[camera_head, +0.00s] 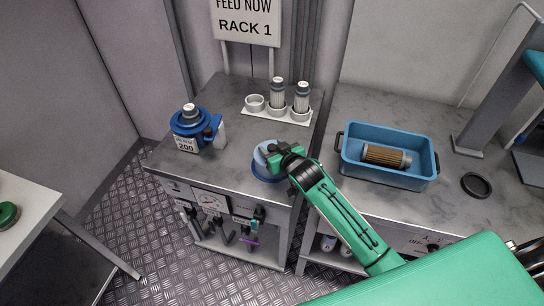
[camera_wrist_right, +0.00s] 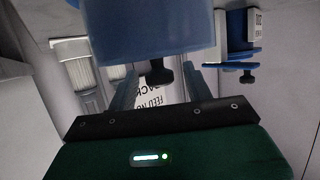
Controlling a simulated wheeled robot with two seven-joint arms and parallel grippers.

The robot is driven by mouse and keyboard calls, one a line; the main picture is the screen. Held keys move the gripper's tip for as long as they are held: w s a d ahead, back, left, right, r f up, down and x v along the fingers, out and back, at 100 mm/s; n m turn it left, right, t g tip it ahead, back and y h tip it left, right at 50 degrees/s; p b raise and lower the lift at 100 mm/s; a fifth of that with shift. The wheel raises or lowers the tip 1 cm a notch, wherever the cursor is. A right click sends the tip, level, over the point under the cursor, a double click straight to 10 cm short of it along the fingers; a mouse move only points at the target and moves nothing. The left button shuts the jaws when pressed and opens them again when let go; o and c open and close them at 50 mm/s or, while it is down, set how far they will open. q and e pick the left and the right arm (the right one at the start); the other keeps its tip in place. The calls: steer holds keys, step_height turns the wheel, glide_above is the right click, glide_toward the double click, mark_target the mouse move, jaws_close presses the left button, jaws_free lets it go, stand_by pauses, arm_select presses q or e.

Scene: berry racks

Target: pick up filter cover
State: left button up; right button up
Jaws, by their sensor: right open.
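The filter cover seems to be the round blue piece (camera_head: 264,172) on the left counter, partly hidden by my right gripper (camera_head: 272,157). In the wrist view a large blue cylindrical body (camera_wrist_right: 150,25) fills the top, with a small dark knob (camera_wrist_right: 158,73) on it. My right gripper's two fingers (camera_wrist_right: 165,88) are apart, with the knob showing between them. I cannot tell whether they touch it. My left gripper is not in view.
A white holder (camera_head: 262,114) with grey-topped cylinders is behind. A blue bin (camera_head: 385,178) holding a brown filter cartridge (camera_head: 386,156) and a dark disc (camera_head: 476,185) are on the right counter.

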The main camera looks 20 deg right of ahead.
steer(key=shift+w+f, duration=0.15)
steer(key=shift+w, duration=0.15)
jaws_close()
